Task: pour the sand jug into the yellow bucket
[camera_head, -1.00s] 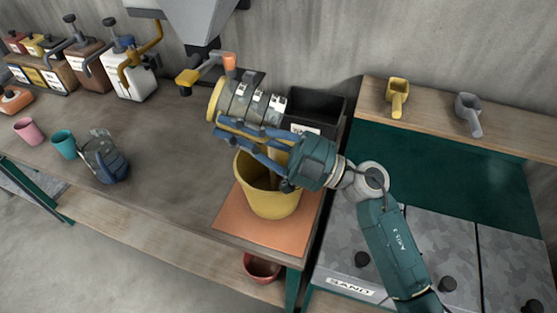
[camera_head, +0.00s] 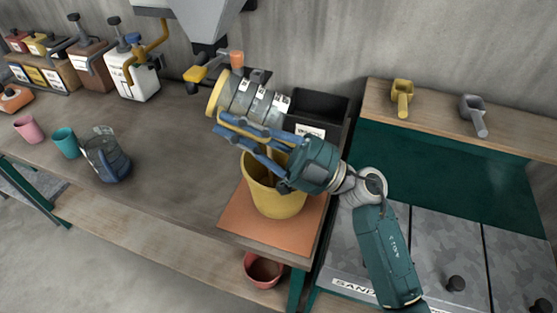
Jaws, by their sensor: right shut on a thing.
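My right gripper (camera_head: 262,138) is shut on the sand jug (camera_head: 249,102), a grey cylinder with white labels and a yellow rim at its left end. The jug is tilted onto its side above the yellow bucket (camera_head: 276,202), with its rim end up and to the left. The bucket stands upright on an orange mat (camera_head: 240,222) at the table's right end. My gripper and its blue fingers hide part of the bucket's mouth. I cannot tell whether sand is falling. My left gripper is not in view.
A black bin (camera_head: 322,108) stands behind the bucket. A hopper spout (camera_head: 208,60) hangs above the table. A clear jug (camera_head: 106,158), a teal cup (camera_head: 66,142) and a pink cup (camera_head: 28,128) stand at left. Scoops (camera_head: 402,98) lie on the right shelf. The table's middle is clear.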

